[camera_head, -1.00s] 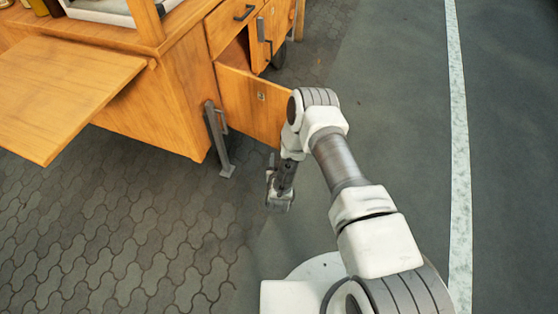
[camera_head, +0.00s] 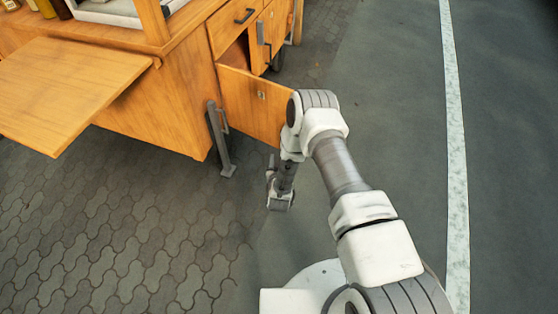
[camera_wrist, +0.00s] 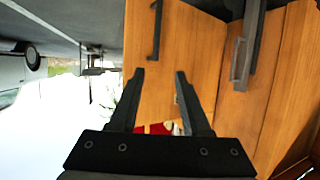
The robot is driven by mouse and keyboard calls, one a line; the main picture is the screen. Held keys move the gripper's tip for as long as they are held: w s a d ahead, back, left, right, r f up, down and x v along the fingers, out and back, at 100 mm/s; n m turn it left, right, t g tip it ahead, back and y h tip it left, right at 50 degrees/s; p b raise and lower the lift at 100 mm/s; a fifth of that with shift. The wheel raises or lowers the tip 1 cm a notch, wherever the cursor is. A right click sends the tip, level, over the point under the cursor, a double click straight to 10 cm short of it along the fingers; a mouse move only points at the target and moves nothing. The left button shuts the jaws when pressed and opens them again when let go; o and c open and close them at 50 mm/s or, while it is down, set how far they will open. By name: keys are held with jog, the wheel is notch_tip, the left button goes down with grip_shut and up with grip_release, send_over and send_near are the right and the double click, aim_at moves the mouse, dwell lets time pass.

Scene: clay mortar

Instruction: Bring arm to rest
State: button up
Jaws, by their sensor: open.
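My gripper (camera_wrist: 158,90) is open in the wrist view, its two dark fingers apart with nothing held between them. Behind the fingers is an orange wooden panel with a dark handle (camera_wrist: 157,28). In the head view my arm is bent, and the gripper end (camera_head: 279,195) hangs low over the paving, right of the cabinet. The wooden cabinet (camera_head: 175,105) has an open door (camera_head: 255,108) just beyond my arm. The fingertips are too small to make out in the head view.
A flat wooden shelf (camera_head: 60,90) juts out at the left. A grey metal leg (camera_head: 220,140) stands by the cabinet's corner. Red and pale items (camera_wrist: 157,129) show low between the fingers. The pavement right of my arm, with a white line (camera_head: 455,150), is clear.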

dwell(0.5)
jog(key=w+r+n+g+y, duration=0.1)
jog(key=w+r, duration=0.2)
jog(key=r, duration=0.9)
jog(key=w+r+g+y, duration=0.1)
jog(key=w+r, duration=0.2)
jog(key=r, duration=0.9)
jog(key=s+d+r+g, duration=0.2)
jog(key=s+d+r, duration=0.2)
jog(key=s+r, duration=0.55)
jog(key=s+d+r+g, duration=0.1)
jog(key=s+d+r, duration=0.45)
jog(key=r, duration=0.75)
jog(key=s+d+r+g+h, duration=0.1)
jog(key=s+d+r, duration=0.1)
jog(key=s, duration=1)
jog(key=s+d+r+g+h, duration=0.1)
jog(key=s+r+g, duration=0.1)
jog(key=s, duration=0.9)
notch_tip(320, 180, up, 20)
jog(key=p, duration=2)
jog(key=shift+s+d+m, duration=0.15)
jog(key=shift+s+m, duration=0.15)
jog(key=shift+s, duration=0.15)
